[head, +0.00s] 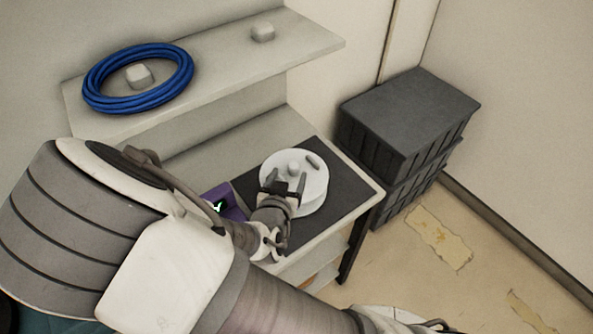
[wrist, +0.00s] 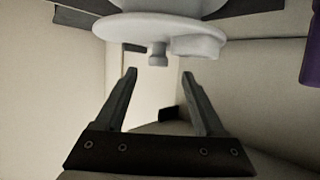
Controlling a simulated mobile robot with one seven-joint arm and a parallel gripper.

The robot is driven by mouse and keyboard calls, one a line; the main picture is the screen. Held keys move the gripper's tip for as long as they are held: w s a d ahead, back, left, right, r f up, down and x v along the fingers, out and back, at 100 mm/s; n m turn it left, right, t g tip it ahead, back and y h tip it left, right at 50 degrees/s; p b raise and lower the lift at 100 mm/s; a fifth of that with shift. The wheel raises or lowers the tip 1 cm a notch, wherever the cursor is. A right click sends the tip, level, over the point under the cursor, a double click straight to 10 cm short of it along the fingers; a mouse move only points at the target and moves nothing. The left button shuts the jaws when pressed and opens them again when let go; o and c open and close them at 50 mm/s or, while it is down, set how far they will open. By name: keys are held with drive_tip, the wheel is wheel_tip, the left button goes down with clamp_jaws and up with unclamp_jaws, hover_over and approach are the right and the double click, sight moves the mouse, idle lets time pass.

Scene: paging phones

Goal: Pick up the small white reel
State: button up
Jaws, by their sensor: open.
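The small white reel (head: 313,190) lies flat on a dark mat (head: 349,190) on the lower shelf. Its top carries a small round knob (head: 294,168) and a longer raised block (head: 313,160). My gripper (head: 290,184) is open, with its two fingers over the near part of the reel's top. In the wrist view the reel (wrist: 145,27) is at the top, its knob (wrist: 157,56) roughly between the lines of the two open fingers (wrist: 160,74). Nothing is between the fingertips, and the knob appears just beyond them.
A coil of blue cable (head: 97,92) lies on the upper shelf (head: 215,75), around a small pale block (head: 139,75). Another pale block (head: 263,32) stands farther right. A purple device (head: 232,208) lies left of my gripper. Dark crates (head: 408,115) stand on the floor at right.

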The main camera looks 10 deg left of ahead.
sight(293, 169)
drive_tip(key=shift+x, duration=3.1)
drive_tip(key=shift+d+f, duration=0.15)
clamp_jaws()
